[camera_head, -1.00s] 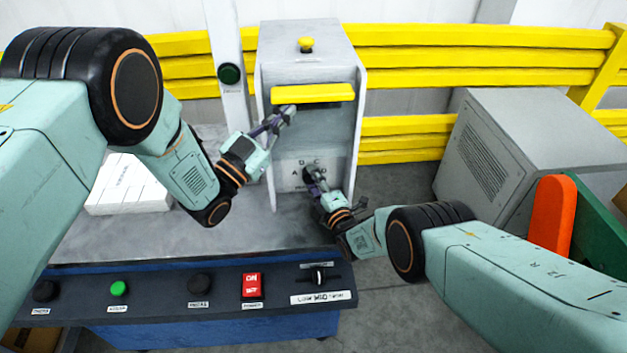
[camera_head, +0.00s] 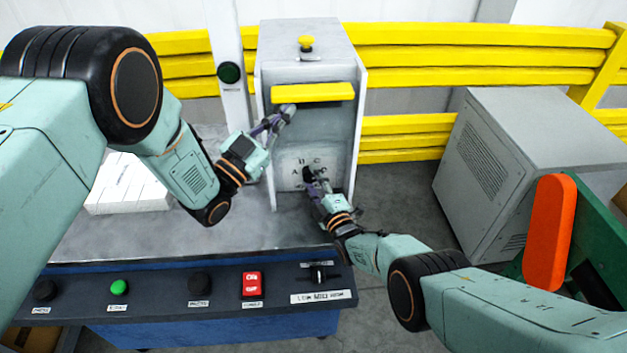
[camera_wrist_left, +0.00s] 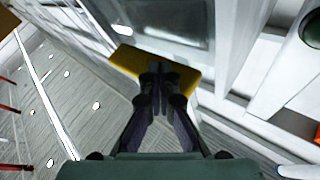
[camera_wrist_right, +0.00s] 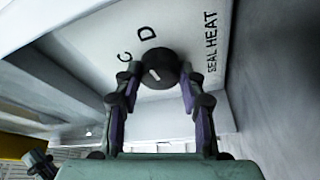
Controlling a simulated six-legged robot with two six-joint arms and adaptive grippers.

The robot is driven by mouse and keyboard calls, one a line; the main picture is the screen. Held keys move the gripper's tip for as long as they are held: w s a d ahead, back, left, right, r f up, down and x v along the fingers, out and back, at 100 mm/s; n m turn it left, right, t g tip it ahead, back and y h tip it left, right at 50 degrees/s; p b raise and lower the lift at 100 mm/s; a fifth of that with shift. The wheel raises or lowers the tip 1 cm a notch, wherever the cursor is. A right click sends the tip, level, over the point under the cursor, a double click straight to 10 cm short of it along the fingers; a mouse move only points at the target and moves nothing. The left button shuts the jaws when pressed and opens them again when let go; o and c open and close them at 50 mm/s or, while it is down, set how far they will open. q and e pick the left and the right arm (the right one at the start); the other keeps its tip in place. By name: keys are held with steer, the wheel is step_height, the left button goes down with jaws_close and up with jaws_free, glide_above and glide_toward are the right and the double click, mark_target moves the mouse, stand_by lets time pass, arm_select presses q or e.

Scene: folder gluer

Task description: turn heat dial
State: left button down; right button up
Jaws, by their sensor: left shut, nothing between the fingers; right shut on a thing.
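The heat dial is a round black knob (camera_wrist_right: 160,67) with a white pointer mark, on a white panel lettered "SEAL HEAT" with C and D visible beside it in the right wrist view. In the head view the dial (camera_head: 309,173) is partly hidden by my right gripper (camera_head: 318,180). My right gripper (camera_wrist_right: 158,80) is shut on the dial, one finger at each side. My left gripper (camera_head: 287,112) is shut and empty, just below the yellow bar (camera_head: 313,93) of the grey cabinet. In the left wrist view the left fingertips (camera_wrist_left: 157,75) overlap that bar.
A control panel (camera_head: 180,290) with buttons, a red switch and a slider runs along the front. A white stack (camera_head: 130,188) lies on the metal table. A grey box (camera_head: 500,160) and an orange paddle-shaped part (camera_head: 549,235) stand right. Yellow rails are behind.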

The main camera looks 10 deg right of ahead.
steer(key=o, duration=1.1)
steer(key=shift+o, duration=0.2)
steer(key=shift+s, duration=0.1)
steer(key=shift+s+d+f, duration=0.2)
steer(key=shift+s+d, duration=0.05)
steer(key=shift+s, duration=0.35)
steer(key=shift+s+d, duration=0.25)
steer(key=shift+s, duration=0.4)
steer(key=shift+v, duration=4.6)
